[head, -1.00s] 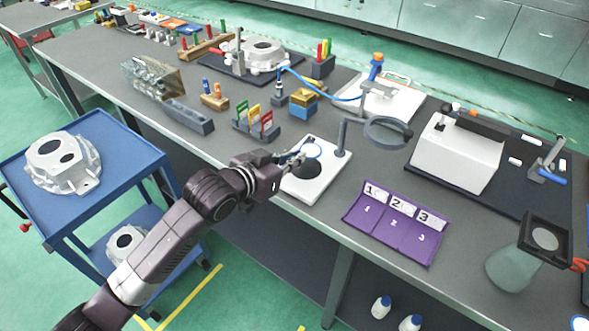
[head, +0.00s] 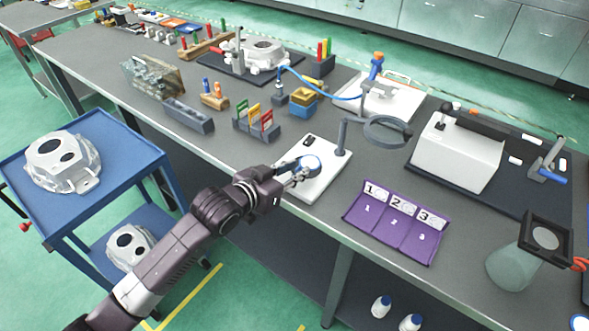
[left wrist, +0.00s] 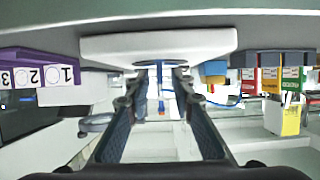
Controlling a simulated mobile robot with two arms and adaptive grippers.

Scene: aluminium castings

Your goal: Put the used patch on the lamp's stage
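The lamp has a white base (head: 322,181) and a grey ring head (head: 387,131) on a bent arm. Whether the patch touches the stage I cannot tell. My right gripper is out of view.
A purple mat (head: 392,238) with panels 1, 2 and 3 lies right of the lamp base. A white box machine (head: 457,155) is on the right. A blue cart (head: 120,135) stands left.

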